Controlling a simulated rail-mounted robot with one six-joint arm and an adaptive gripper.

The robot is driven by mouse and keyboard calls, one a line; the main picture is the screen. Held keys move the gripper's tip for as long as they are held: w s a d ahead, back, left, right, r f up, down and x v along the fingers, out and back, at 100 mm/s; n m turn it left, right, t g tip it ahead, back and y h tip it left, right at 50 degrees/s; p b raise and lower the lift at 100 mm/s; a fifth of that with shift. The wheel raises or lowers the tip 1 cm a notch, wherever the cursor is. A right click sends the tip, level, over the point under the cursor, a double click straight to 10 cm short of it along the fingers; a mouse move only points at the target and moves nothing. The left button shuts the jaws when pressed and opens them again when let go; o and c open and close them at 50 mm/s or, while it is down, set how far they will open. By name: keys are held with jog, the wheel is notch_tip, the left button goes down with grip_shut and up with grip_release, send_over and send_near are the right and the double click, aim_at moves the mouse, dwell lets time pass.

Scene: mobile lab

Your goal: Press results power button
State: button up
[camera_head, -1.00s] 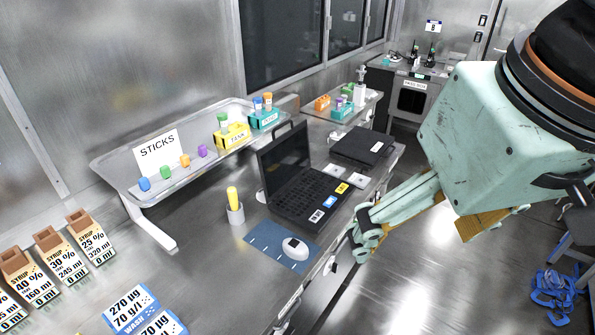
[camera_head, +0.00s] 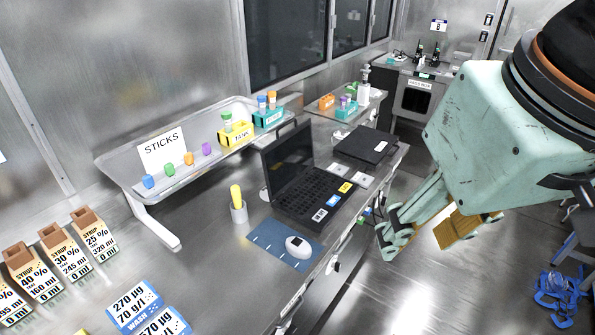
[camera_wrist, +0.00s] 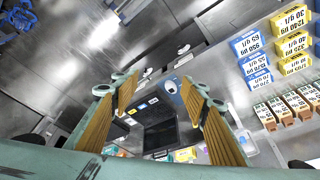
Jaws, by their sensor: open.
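An open black laptop (camera_head: 305,195) stands on the metal bench, its screen dark, with white, blue and yellow labels along its front edge. It also shows in the wrist view (camera_wrist: 158,138), between and beyond my fingers. A flat black box (camera_head: 365,147) lies behind it. I cannot make out a power button or a "results" label on either. My gripper (camera_head: 422,232) is open and empty, to the right of the bench's front edge and apart from the laptop. In the wrist view my gripper (camera_wrist: 146,88) shows two spread fingers with orange-brown pads.
A white mouse (camera_head: 298,247) on a blue mat (camera_head: 268,239) and a grey cup (camera_head: 239,213) with a yellow item stand near the laptop. A raised tray (camera_head: 118,162) with colored sticks is behind. Syrup cartons (camera_head: 60,259) are at left.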

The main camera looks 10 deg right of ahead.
grip_shut()
dwell(1.4)
